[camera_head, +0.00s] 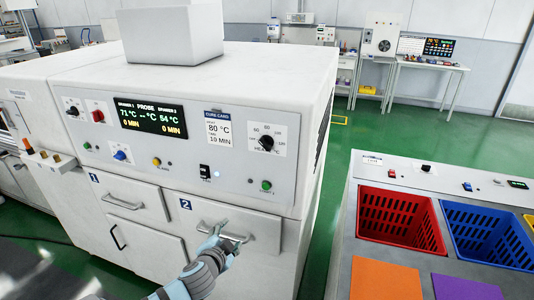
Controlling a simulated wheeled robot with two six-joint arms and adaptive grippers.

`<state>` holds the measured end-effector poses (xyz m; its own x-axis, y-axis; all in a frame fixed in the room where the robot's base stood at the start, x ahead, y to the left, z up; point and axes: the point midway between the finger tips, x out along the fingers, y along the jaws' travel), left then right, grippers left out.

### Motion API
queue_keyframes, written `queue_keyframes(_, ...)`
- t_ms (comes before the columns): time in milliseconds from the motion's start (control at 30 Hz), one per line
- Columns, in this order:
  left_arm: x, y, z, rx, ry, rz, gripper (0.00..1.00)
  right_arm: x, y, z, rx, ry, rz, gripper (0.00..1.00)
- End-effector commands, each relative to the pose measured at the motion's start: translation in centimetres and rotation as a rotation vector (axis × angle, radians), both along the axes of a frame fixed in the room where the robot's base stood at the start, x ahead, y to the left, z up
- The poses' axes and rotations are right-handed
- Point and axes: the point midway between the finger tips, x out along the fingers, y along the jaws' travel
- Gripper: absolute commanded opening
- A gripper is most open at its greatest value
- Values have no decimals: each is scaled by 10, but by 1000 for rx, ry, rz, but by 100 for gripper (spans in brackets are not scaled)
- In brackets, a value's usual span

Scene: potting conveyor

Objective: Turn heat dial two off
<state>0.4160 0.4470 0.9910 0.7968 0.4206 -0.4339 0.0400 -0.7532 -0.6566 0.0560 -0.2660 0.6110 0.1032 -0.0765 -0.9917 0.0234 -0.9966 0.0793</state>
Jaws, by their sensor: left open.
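Heat dial two (266,142) is a black knob on a white scale plate at the right end of the oven's front panel. The scale carries numbers such as 60 and 120, and the knob's exact pointing is too small to tell. My left gripper (223,232) is open, below and left of the dial, in front of the door marked 2 and close to its bar handle (244,238). I cannot tell whether it touches the handle. It holds nothing that I can see. My right gripper is not in view.
The panel also holds a display (152,115), another dial (72,110), a red button (97,115), a blue knob (121,155), a rocker switch (205,171) and a green button (265,185). A bench with red (400,218) and blue (490,235) bins stands right, across a green floor gap.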

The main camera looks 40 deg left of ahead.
Motion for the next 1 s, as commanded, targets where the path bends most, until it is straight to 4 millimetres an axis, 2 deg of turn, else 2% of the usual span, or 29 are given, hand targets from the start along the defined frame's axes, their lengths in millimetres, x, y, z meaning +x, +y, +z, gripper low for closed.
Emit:
queue_keyframes(33,13,-12,73,54,-109,-41,55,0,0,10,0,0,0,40)
queue_keyframes(100,16,-32,150,106,-242,-81,55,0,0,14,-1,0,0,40)
queue_keyframes(200,8,-55,218,140,-369,-121,55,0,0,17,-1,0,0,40)
queue_keyframes(233,6,-59,228,144,-391,-129,55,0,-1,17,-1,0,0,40)
queue_keyframes(300,4,-64,241,148,-422,-137,55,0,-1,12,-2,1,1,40)
queue_keyframes(467,14,-61,236,147,-434,-137,55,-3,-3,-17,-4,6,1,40)
queue_keyframes(667,32,-54,228,151,-430,-135,55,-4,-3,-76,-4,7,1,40)
queue_keyframes(833,58,-45,229,146,-433,-138,55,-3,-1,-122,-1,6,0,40)
queue_keyframes(900,81,-37,239,136,-423,-136,55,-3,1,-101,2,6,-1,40)
queue_keyframes(1000,108,-28,242,139,-423,-137,55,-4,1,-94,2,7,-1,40)
